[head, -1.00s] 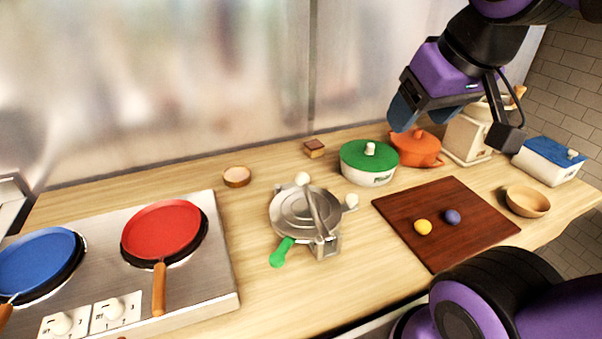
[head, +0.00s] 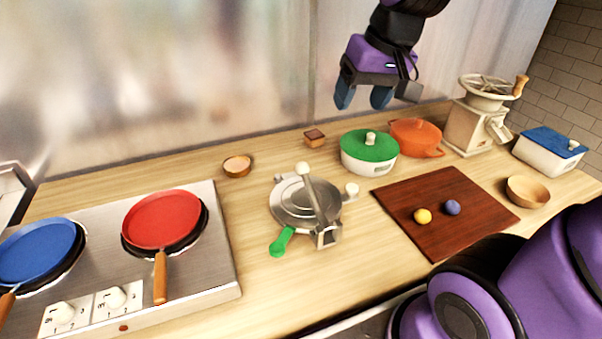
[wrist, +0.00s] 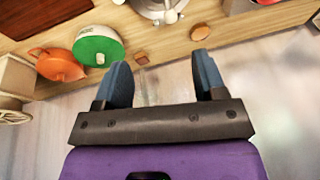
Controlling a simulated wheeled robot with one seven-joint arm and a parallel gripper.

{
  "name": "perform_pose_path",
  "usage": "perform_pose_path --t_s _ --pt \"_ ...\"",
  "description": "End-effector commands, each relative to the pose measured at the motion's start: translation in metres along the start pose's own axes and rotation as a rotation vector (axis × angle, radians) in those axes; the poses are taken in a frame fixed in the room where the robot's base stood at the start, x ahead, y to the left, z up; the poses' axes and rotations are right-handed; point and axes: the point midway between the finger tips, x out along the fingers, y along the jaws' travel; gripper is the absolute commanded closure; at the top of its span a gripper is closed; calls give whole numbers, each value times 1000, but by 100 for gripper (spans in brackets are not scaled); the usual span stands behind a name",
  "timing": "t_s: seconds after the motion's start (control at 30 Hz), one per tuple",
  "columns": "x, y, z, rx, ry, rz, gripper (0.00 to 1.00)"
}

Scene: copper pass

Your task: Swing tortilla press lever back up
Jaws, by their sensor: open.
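The silver tortilla press (head: 290,212) stands on the wooden counter right of the stove. Its metal lever (head: 316,198) runs from the front right bracket back across the round plate to a cream knob (head: 302,168). How far the lever tilts above the plate is hard to tell. A green handle (head: 282,242) sticks out at the front left. My gripper (head: 363,103) is open and empty, high above the back of the counter, behind and right of the press, touching nothing. In the wrist view my gripper (wrist: 158,70) has its fingers apart; the press (wrist: 150,8) is cut off at the top.
Right of the press are a green-lidded pot (head: 369,153), an orange pot (head: 415,136), a grinder (head: 470,130) and a dark board (head: 400,195) with two balls. Two small wooden pieces (head: 237,166) (head: 314,138) sit behind. The stove (head: 215,260) holds red and blue pans.

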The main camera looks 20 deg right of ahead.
Motion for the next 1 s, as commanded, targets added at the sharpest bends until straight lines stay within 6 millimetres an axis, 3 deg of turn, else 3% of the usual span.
perform_pose_path --t_s 0.3,0.7,1.0 --pt "66 -7 -45 63 -109 -32 36" --pt "157 -11 -81 142 -217 -28 36" --pt "188 -11 -88 166 -245 -19 36"
